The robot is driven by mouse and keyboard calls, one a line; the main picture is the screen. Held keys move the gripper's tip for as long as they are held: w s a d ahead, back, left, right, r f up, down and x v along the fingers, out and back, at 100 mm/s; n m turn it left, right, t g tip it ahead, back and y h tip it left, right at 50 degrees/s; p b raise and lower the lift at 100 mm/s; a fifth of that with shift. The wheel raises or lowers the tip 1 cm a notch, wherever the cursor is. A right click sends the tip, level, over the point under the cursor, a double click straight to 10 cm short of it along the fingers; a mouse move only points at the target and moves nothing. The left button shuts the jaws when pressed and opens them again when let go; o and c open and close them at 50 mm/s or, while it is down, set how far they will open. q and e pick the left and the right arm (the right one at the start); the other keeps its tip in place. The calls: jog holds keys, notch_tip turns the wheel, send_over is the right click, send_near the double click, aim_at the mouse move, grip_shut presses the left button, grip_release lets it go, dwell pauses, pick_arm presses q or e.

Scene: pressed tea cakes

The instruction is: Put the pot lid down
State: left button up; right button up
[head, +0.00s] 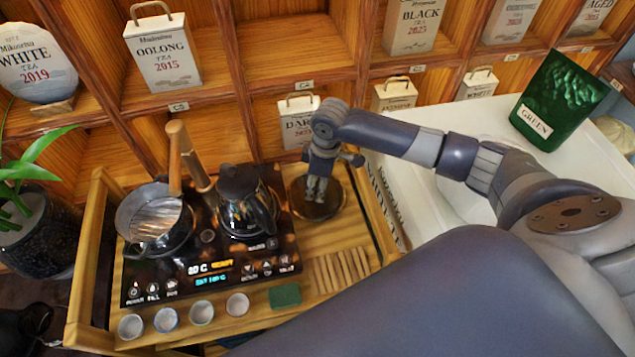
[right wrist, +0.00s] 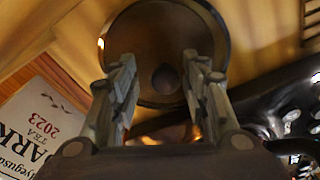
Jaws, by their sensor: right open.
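The pot lid (head: 333,207) is a round, dark, see-through disc with a paler rim. It lies flat on the wooden tray to the right of the cooktop in the head view. In the right wrist view the lid (right wrist: 160,35) shows ahead of the fingers, with its round knob between them. My right gripper (head: 317,192) points down over the lid, with its fingers apart on either side of the knob. A glass pot (head: 152,240) with a wooden handle stands at the left of the cooktop. My left gripper is out of view.
A black kettle (head: 243,205) stands on the cooktop (head: 143,288), left of the lid. Several small cups (head: 167,319), a green block (head: 285,296) and wooden sticks (head: 341,270) lie in front. Tea shelves with tins (head: 298,122) rise behind. A white box (head: 385,200) is at right.

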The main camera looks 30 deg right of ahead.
notch_tip(320, 180, up, 12)
jog(key=d+b, duration=0.1)
jog(key=shift+s, duration=0.45)
dwell(0.3)
